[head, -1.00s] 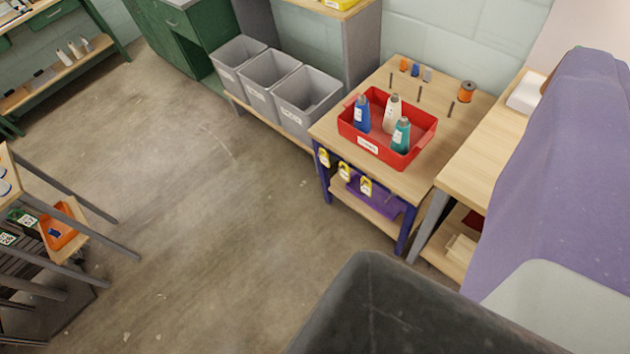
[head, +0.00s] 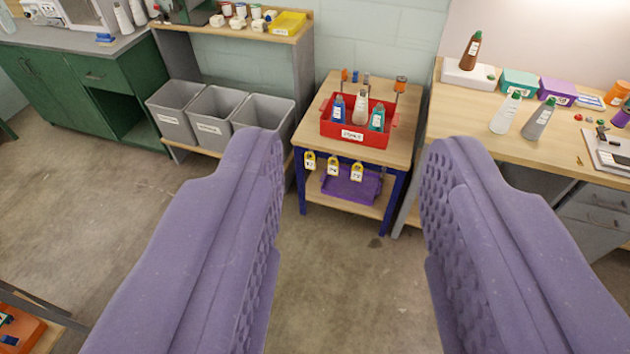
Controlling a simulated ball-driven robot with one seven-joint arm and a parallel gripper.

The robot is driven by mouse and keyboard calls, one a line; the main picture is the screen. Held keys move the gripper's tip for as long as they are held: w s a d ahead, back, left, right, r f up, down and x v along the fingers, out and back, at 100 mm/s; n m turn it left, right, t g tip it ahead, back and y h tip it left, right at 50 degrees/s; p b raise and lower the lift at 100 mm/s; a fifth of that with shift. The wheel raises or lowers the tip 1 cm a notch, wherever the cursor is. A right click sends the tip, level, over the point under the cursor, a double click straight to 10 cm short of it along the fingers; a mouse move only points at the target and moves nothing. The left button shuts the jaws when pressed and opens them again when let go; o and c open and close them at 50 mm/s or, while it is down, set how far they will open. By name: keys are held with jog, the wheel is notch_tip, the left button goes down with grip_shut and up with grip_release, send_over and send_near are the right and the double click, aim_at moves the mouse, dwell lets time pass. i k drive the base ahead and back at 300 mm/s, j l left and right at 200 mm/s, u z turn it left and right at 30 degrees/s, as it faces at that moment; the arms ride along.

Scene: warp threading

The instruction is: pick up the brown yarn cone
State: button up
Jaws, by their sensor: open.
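The brown yarn cone (head: 471,50) stands upright at the back of the right-hand workbench. The cone is beyond the right finger, up and to the right, and clear of both fingers.
The workbench (head: 455,116) also holds a white cone (head: 506,113), a grey cone (head: 538,119) and teal (head: 519,83) and purple (head: 557,91) boxes. A red tray (head: 357,137) of cones sits on the small table. Grey bins (head: 216,116) stand left. Floor between is open.

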aim_at(467, 63)
jog(key=i+l+z, duration=0.2)
jog(key=i+z, duration=0.15)
jog(key=i+l+z, duration=0.1)
jog(key=i+z, duration=0.2)
jog(key=i, duration=0.25)
jog(key=i+z, duration=0.35)
jog(key=i, duration=0.1)
